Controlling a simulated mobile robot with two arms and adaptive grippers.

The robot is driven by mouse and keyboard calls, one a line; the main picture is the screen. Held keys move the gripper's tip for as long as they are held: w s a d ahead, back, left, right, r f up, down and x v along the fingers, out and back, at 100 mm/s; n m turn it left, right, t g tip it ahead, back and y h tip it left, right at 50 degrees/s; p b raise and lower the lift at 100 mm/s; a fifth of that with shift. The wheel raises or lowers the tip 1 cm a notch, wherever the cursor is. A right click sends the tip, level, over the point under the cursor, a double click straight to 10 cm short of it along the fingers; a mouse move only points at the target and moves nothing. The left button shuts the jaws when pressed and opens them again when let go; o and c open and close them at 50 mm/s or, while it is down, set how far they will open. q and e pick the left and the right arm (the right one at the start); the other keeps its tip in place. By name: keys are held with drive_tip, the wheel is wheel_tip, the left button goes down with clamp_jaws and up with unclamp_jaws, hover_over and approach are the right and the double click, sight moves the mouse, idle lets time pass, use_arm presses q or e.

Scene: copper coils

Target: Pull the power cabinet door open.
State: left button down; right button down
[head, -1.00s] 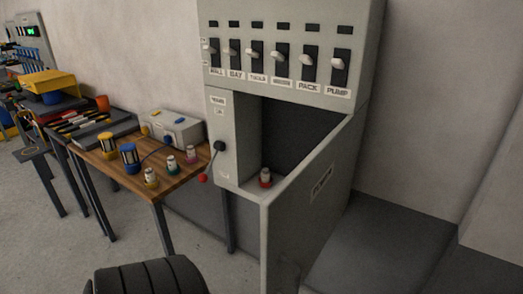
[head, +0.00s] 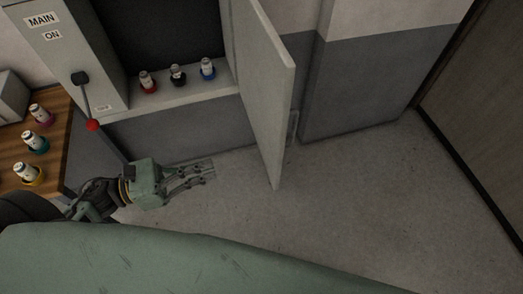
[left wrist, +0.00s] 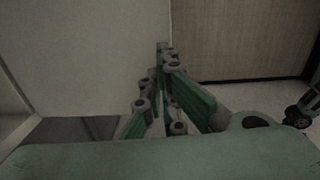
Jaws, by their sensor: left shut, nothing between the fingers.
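The grey power cabinet door (head: 262,80) stands open, swung out from the cabinet on its right side. Its inner face and free edge show in the head view. The cabinet's inside (head: 165,30) is dark, with its sill (head: 185,98) in front. My left gripper (head: 212,172) is below the opening, left of the door and apart from it, with its fingers shut and empty. In the left wrist view the shut fingers (left wrist: 165,55) point at a pale panel (left wrist: 90,50), likely the door. My right gripper is out of view.
A wooden table (head: 62,128) holds more coils. Floor (head: 370,190) right of the door is clear.

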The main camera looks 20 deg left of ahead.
sight(275, 152)
use_arm(q)
drive_tip(key=shift+m+g, duration=0.3)
drive_tip(key=shift+m, duration=0.1)
drive_tip(key=p+x, duration=0.1)
drive_tip(key=x, duration=0.3)
drive_tip(key=p+x, duration=0.2)
drive_tip(key=x, duration=0.2)
drive_tip(key=r+p+x, duration=0.1)
drive_tip(key=p+x, duration=0.1)
drive_tip(key=x, duration=0.3)
drive_tip(key=shift+s+d+r, duration=0.1)
drive_tip(key=shift+s+d, duration=0.05)
drive_tip(key=shift+s, duration=0.05)
drive_tip(key=shift+w+d+p, duration=0.35)
drive_tip(key=shift+d, duration=0.15)
drive_tip(key=shift+d+f, duration=0.1)
drive_tip(key=shift+f, duration=0.1)
